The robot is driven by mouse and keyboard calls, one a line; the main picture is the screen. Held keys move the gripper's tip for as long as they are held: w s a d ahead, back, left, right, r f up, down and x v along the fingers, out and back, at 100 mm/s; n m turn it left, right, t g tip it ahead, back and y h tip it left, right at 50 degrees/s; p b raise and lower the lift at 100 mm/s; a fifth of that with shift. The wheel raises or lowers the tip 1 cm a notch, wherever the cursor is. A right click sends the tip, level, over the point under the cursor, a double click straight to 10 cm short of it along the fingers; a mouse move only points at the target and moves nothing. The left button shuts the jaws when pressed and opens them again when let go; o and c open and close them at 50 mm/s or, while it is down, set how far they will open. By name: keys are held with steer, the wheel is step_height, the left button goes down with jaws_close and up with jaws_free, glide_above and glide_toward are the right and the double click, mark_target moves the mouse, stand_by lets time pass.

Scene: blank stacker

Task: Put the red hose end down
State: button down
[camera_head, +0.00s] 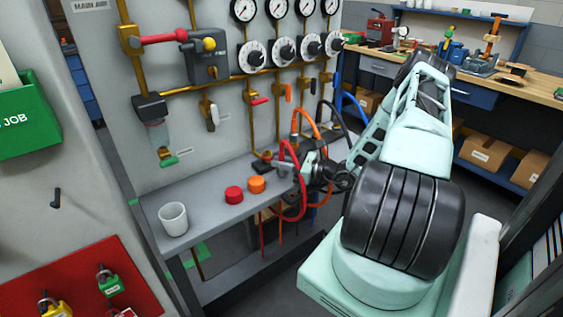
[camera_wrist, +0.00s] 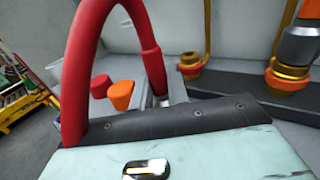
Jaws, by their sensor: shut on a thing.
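The red hose (camera_head: 302,199) loops beside the right end of the grey shelf (camera_head: 203,200). In the wrist view the red hose (camera_wrist: 85,60) arches up large on the left and comes down to its end between the fingers. My gripper (camera_head: 288,170) is shut on this hose end, near the shelf's right part. It also shows in the wrist view (camera_wrist: 165,100). The fingertips and the metal of the hose end are partly hidden by the gripper's dark front edge, so I cannot tell whether the end touches the shelf.
A red cap (camera_head: 234,195) and an orange cap (camera_head: 257,184) sit on the shelf left of my gripper. A white cup (camera_head: 173,219) stands at the shelf's left end. Orange hose (camera_head: 312,118) and blue hose (camera_head: 352,103) hang close to my arm. Shelf between cup and red cap is clear.

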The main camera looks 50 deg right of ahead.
steer(key=c, duration=1.4)
jaws_free()
steer(key=shift+o, duration=0.2)
steer(key=shift+r, duration=0.2)
steer(key=b+v, duration=0.2)
steer(key=v, duration=1)
steer(key=w+a+r+n+g+y, duration=0.25)
steer(key=a+n+g, duration=0.35)
steer(key=a, duration=0.4)
steer(key=w+a+r+n+g+y, duration=0.1)
steer(key=a+r+n+g+y, duration=0.15)
steer(key=a+n+g, duration=0.5)
steer(key=w+a+r+n+g+y, duration=0.1)
steer(key=a+r+n+g, duration=0.3)
steer(key=a, duration=0.8)
steer(key=s+a+r+n+h, duration=0.3)
steer(key=s+a+n+h, duration=0.2)
steer(key=s+a+n, duration=0.3)
steer(key=s+a+r+n+h, duration=0.4)
steer(key=s+a+n+h, duration=0.2)
steer(key=n, duration=0.8)
steer(key=s+a, duration=0.2)
steer(key=a, duration=0.2)
steer(key=shift+a+h, duration=0.3)
steer(key=shift+a, duration=0.1)
